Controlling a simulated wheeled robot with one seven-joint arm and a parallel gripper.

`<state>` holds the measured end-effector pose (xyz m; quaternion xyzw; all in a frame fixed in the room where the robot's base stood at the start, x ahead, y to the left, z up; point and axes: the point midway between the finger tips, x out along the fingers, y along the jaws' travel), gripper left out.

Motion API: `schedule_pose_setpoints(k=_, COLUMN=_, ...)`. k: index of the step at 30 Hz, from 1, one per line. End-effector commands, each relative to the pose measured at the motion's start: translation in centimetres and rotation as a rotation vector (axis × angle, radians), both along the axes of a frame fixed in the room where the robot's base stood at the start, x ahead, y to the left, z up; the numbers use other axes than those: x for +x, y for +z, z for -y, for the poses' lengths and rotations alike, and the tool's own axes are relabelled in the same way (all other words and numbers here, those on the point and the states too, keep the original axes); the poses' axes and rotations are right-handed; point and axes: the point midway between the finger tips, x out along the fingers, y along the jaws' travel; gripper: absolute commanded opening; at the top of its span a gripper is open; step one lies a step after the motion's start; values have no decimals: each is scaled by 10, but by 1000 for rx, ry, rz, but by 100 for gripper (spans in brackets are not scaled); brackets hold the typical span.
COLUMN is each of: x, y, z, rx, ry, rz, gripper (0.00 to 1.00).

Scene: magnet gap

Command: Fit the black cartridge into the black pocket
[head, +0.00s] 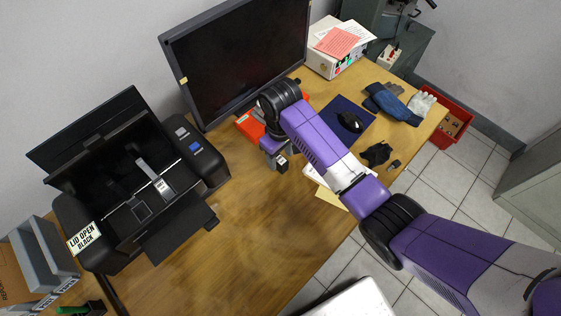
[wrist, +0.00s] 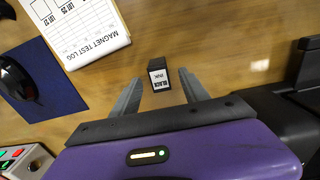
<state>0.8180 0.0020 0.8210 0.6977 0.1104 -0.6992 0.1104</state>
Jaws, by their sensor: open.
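The black cartridge (wrist: 159,74) stands on the wooden table with a white label reading BLACK INK toward the wrist view. In the head view the cartridge (head: 282,164) is small, just below my gripper. My gripper (wrist: 158,78) is open, one finger on each side of the cartridge, with visible gaps. In the head view my gripper (head: 275,156) hangs over the table near the monitor. The black printer (head: 205,160) at the left has its lid raised and a sign reading LID OPEN BLACK. Inside it, a dark square recess (head: 141,210) looks like the pocket; its depth is unclear.
A monitor (head: 235,55) stands behind my gripper. A blue mat with a mouse (head: 350,122) and a magnet test log (wrist: 85,25) lie nearby. An orange-red item (head: 250,126) is partly hidden behind my arm. The table between cartridge and printer is mostly bare.

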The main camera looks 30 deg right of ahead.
Motion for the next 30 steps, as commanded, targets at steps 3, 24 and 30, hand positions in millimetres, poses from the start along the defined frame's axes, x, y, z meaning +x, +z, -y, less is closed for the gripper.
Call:
schedule_pose_setpoints(k=3, x=0, y=-11, z=1, rx=0, ry=-1, rz=0, gripper=53)
schedule_pose_setpoints(k=24, x=0, y=-15, z=0, rx=0, ry=0, rz=2, gripper=0)
schedule_pose_setpoints(k=30, x=1, y=-13, z=0, rx=0, ry=0, rz=3, gripper=0)
